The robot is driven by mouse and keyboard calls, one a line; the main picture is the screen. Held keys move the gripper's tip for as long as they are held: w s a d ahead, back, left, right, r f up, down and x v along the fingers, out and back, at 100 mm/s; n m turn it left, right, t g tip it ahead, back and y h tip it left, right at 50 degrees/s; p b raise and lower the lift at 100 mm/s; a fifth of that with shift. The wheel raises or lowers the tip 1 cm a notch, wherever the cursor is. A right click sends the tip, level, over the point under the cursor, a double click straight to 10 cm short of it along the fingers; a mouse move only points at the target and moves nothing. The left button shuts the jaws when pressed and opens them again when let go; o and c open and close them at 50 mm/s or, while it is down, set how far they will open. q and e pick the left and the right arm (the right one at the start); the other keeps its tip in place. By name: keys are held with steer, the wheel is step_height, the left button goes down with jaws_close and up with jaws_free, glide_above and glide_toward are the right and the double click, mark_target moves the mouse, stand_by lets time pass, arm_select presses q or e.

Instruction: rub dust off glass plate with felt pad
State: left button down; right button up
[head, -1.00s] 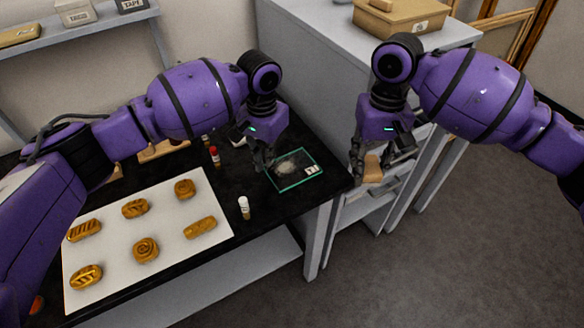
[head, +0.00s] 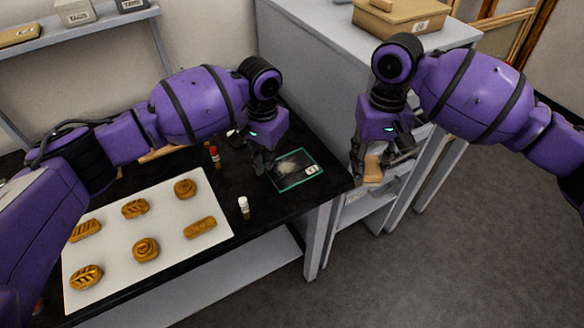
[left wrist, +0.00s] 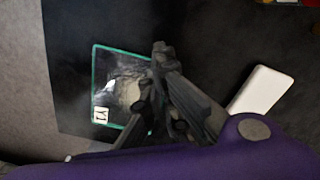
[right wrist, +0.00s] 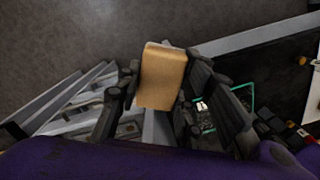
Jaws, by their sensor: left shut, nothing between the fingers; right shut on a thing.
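The glass plate (head: 308,180) lies flat on the black table near its right corner. It has green edges, a pale dust patch (head: 287,166) and a small white label; it also shows in the left wrist view (left wrist: 104,92). My left gripper (head: 268,172) is shut and empty at the plate's left edge; whether it touches the plate I cannot tell. My right gripper (right wrist: 155,90) is shut on the tan felt pad (right wrist: 163,75), to the right of the plate and beyond the table edge. The pad also shows in the head view (head: 373,170).
A white sheet (head: 165,262) with several carved gilt pieces covers the table's left part. A white-capped vial (head: 244,207) and a red-capped vial (head: 214,156) stand near the plate. A grey cabinet (head: 330,75) with a box (head: 402,17) on top stands behind.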

steer(key=shift+r, duration=0.1)
